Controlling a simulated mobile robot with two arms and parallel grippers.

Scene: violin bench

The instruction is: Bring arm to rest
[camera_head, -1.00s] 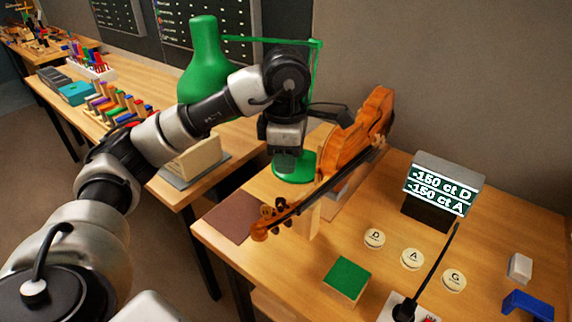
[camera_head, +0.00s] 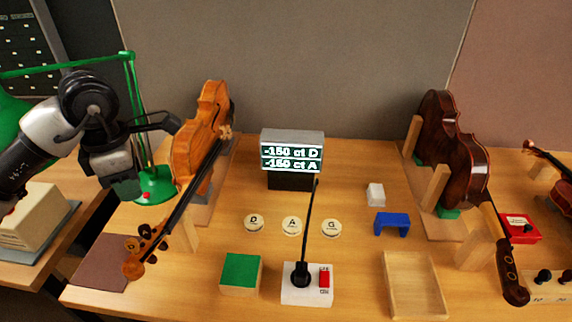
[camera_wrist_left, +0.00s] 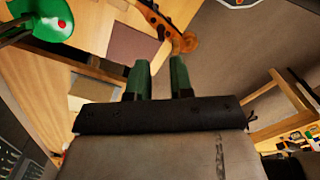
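My left gripper (camera_head: 124,188) hangs at the left in the head view, left of the orange-brown violin (camera_head: 204,140) and in front of the green lamp's round base (camera_head: 156,184). In the left wrist view its two green-tipped fingers (camera_wrist_left: 158,68) stand apart with nothing between them. The violin leans in its stand, neck toward the front. Its scroll (camera_wrist_left: 184,42) shows beyond the fingers in the wrist view, apart from them. My right gripper is in neither view.
A display (camera_head: 292,152) reads "-150 ct D" and "-150 ct A". Round D, A and G discs (camera_head: 292,226), a green block (camera_head: 241,272), a microphone base (camera_head: 306,285) and a wooden tray (camera_head: 414,285) lie on the bench. A dark violin (camera_head: 452,160) stands right.

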